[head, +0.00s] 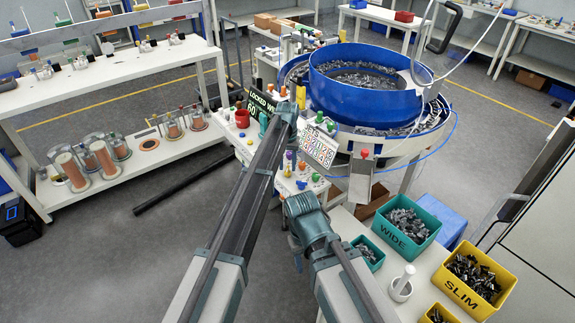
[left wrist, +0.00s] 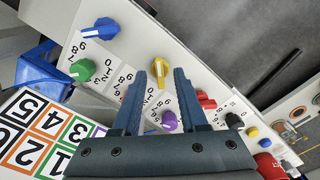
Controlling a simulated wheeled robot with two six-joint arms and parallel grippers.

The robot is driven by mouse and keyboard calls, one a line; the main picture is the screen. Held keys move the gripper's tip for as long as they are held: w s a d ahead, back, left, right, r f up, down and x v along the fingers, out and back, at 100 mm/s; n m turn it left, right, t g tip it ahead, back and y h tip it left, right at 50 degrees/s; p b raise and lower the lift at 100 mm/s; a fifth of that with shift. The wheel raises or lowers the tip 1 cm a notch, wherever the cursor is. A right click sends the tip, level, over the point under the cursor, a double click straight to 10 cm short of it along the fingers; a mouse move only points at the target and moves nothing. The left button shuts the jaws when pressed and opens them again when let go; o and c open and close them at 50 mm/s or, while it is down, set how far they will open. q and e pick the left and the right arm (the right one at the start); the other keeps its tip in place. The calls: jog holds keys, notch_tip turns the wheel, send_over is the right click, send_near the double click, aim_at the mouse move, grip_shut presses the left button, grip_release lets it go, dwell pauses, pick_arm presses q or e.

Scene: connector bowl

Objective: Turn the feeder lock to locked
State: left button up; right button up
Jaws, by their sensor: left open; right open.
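A control panel carries several coloured knobs with number dials. In the left wrist view I see a blue knob (left wrist: 100,29), a green knob (left wrist: 82,70), a yellow knob (left wrist: 158,72), a purple knob (left wrist: 169,120), a red knob (left wrist: 206,101) and a black knob (left wrist: 234,121). I cannot tell which one is the feeder lock. A dark display (head: 262,101) reads "LOCKED", partly hidden by my left arm. My left gripper (head: 288,110) is open above the panel; its fingers (left wrist: 158,80) frame the yellow knob without visible contact. My right gripper (head: 304,208) is open, low in front, its fingertips mostly hidden.
A blue bowl feeder (head: 362,98) stands behind the panel. A number card (head: 320,147) and a red mug (head: 242,118) are near my left arm. The green WIDE bin (head: 408,224) and yellow SLIM bin (head: 470,280) are at right.

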aim_at(288, 170)
pick_arm(q)
notch_tip(288, 170, up, 13)
jog(key=p, duration=1.2)
jog(key=shift+r+p, duration=0.15)
jog(key=shift+p, duration=0.25)
jog(key=s+a+f+b, duration=0.1)
jog(key=s+a, duration=0.1)
jog(key=s, duration=1.1)
jog(key=s+a+f+m+b, duration=0.1)
jog(key=s+a+f+b, duration=0.1)
jog(key=s, duration=1.1)
jog(key=s+a+f+y+b, duration=0.1)
jog(key=s+a+f+b, duration=0.1)
jog(key=s, duration=1.2)
jog(key=shift+a+m, duration=0.4)
jog(key=shift+w+f, duration=0.1)
jog(key=shift+w, duration=0.05)
jog(key=shift+c, duration=0.3)
